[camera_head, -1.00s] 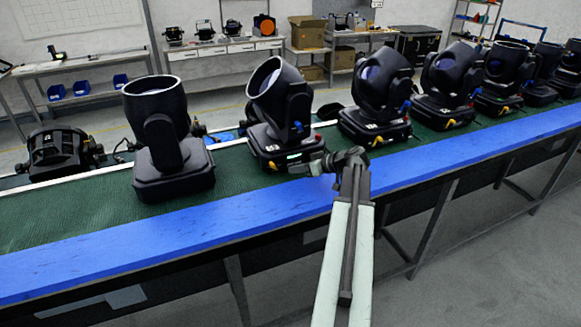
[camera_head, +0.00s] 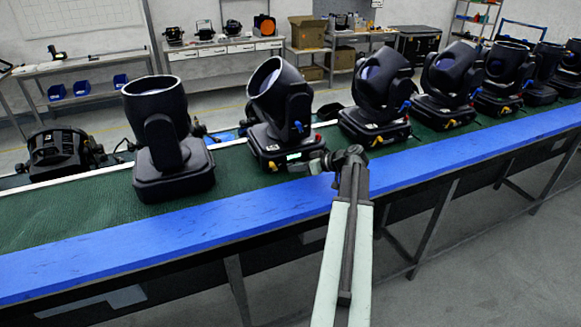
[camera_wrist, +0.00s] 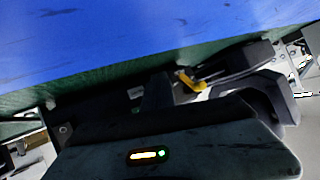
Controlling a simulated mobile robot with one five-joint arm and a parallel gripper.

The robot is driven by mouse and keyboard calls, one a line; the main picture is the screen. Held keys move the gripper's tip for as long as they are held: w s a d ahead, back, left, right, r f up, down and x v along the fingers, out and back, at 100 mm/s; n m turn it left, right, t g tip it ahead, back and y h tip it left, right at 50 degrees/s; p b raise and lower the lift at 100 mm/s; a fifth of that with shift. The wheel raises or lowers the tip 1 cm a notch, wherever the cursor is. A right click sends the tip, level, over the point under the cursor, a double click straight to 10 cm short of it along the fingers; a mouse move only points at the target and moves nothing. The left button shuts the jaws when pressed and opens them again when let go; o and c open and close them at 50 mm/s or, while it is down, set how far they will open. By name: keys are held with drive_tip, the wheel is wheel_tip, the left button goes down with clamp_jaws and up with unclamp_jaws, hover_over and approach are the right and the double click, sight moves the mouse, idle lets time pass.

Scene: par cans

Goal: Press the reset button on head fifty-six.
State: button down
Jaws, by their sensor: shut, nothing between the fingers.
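A row of black moving-head lights stands on the green mat (camera_head: 60,222). My gripper (camera_head: 314,166) is at the front of one light (camera_head: 280,105), whose head tilts up to the left. It points left, close to the right part of that light's base, and looks shut and empty. I cannot tell whether it touches. A small lit display (camera_head: 293,156) is on the base's front. The wrist view shows a lit orange-white and green display (camera_wrist: 148,155) on a dark panel. My fingertips are not clear there. No head number or reset button can be read.
A plain black light (camera_head: 160,130) stands to the left, and another light (camera_head: 380,90) to the right. A blue strip (camera_head: 150,244) runs along the table's front edge. The grey floor (camera_head: 470,240) in front is clear. Shelves and benches stand behind.

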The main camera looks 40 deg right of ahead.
sight(303, 187)
drive_tip(key=shift+s, duration=0.1)
drive_tip(key=shift+s+a, duration=0.35)
drive_tip(key=shift+s, duration=0.3)
drive_tip(key=shift+s+a, duration=0.3)
drive_tip(key=shift+s, duration=0.5)
drive_tip(key=shift+s+a, duration=0.35)
drive_tip(key=shift+s, duration=0.4)
drive_tip(key=shift+s+a, duration=0.3)
drive_tip(key=shift+s, duration=0.5)
